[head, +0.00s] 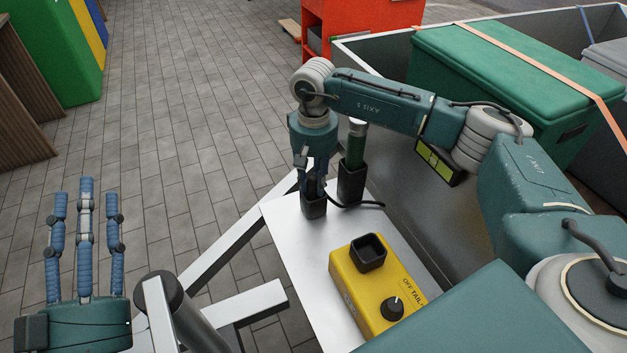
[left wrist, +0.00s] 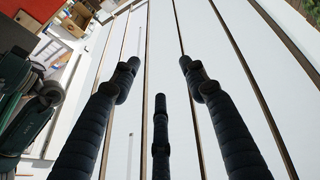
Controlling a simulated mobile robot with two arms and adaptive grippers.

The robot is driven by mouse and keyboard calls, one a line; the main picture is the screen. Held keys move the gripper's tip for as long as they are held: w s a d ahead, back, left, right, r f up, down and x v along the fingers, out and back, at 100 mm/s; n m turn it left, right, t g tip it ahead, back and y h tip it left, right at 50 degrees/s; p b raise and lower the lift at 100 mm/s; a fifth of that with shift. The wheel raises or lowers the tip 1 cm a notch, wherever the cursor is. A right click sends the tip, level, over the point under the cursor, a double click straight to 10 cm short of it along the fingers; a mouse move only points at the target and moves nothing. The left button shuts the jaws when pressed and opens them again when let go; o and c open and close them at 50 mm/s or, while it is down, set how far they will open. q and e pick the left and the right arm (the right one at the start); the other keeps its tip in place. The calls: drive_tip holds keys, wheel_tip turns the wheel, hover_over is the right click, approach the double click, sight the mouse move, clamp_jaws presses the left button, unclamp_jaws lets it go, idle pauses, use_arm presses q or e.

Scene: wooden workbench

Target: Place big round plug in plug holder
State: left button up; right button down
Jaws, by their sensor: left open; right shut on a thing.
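My right gripper (head: 315,178) points down over a black square holder (head: 314,208) at the far end of the white table. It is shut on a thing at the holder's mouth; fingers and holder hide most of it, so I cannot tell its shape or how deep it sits. A second black holder (head: 351,187) stands just right of it, with a green cylinder (head: 356,146) upright in it. A dark cable (head: 365,205) lies by the holders. My left gripper (head: 86,195) is open and empty at the lower left; its spread fingers also show in the left wrist view (left wrist: 160,75).
A yellow box (head: 350,283) with a square black socket (head: 368,252) and a knob (head: 392,308) sits on the white table (head: 290,235). A grey bin (head: 400,215) with a green case (head: 500,80) stands to the right. Open tiled floor lies left.

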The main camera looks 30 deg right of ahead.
use_arm(q)
drive_tip(key=shift+r, duration=0.1)
use_arm(e)
drive_tip(key=c, duration=1.4)
unclamp_jaws()
use_arm(q)
drive_tip(key=shift+s+r, duration=0.1)
drive_tip(key=shift+r, duration=0.1)
